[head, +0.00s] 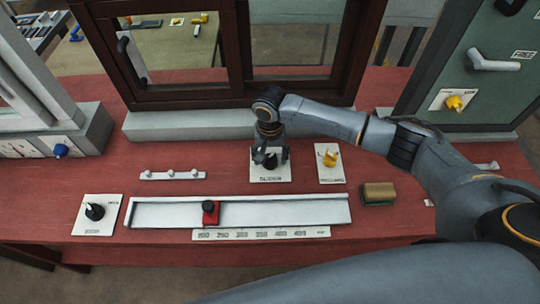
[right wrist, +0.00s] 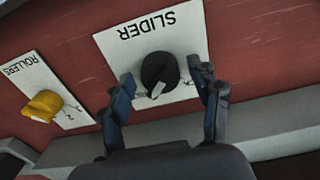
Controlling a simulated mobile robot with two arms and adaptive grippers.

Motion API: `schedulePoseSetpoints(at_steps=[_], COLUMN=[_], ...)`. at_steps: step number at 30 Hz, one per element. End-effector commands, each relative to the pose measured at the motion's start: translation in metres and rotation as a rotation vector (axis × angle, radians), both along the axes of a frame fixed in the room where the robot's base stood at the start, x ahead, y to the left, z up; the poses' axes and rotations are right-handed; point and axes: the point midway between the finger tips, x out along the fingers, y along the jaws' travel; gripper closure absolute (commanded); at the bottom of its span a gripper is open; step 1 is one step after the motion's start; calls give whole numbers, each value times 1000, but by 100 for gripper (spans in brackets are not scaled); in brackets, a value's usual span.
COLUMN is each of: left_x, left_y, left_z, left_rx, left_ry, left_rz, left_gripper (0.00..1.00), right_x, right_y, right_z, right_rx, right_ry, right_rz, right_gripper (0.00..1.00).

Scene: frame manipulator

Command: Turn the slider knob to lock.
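The slider knob (right wrist: 159,74) is a round black knob with a light pointer, on a white plate (right wrist: 111,45) marked SLIDER in the right wrist view. The pointer is angled toward the lower left there. In the head view the knob (head: 270,160) is partly hidden under my right gripper (head: 270,155). In the right wrist view my right gripper (right wrist: 166,90) is open, with one finger on each side of the knob and gaps visible between. My left gripper is not in either view.
A yellow knob (head: 330,158) on the ROLLERS plate sits just right of the slider plate. A white rail (head: 280,212) with a red block (head: 210,212) lies in front. Another black knob (head: 94,211) is at left. A brown block (head: 378,194) lies right. A dark red window frame (head: 240,95) stands behind.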

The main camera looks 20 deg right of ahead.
Motion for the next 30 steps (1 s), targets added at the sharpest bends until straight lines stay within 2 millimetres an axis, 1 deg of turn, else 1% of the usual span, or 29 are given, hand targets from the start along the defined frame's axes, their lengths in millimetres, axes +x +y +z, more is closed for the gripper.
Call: schedulePoseSetpoints(at_steps=[1, 2, 3, 5, 6, 7, 13, 19, 23, 30], left_x=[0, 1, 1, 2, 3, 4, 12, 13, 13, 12], left_y=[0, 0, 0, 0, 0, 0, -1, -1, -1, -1], left_z=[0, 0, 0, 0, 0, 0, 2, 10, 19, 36], left_rx=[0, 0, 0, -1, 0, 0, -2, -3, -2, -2], left_ry=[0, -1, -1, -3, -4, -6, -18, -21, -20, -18], left_rz=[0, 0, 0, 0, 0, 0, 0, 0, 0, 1], left_gripper=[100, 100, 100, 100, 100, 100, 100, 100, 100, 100], right_x=[0, 0, 0, 0, 0, 0, 0, 0, -1, 0], right_y=[0, 0, 0, 0, 0, 0, 0, 0, 0, 0], right_z=[0, 0, 0, 0, 0, 0, 1, 2, 3, 3], right_rx=[0, 0, 0, 0, 0, 0, 0, 0, 0, 2], right_ry=[0, 0, 0, 0, 0, 0, 0, 2, 3, 3], right_rz=[0, 0, 0, 0, 0, 0, 10, 71, 151, 362], right_gripper=[52, 58, 66, 78, 86, 90, 90, 90, 90, 90])
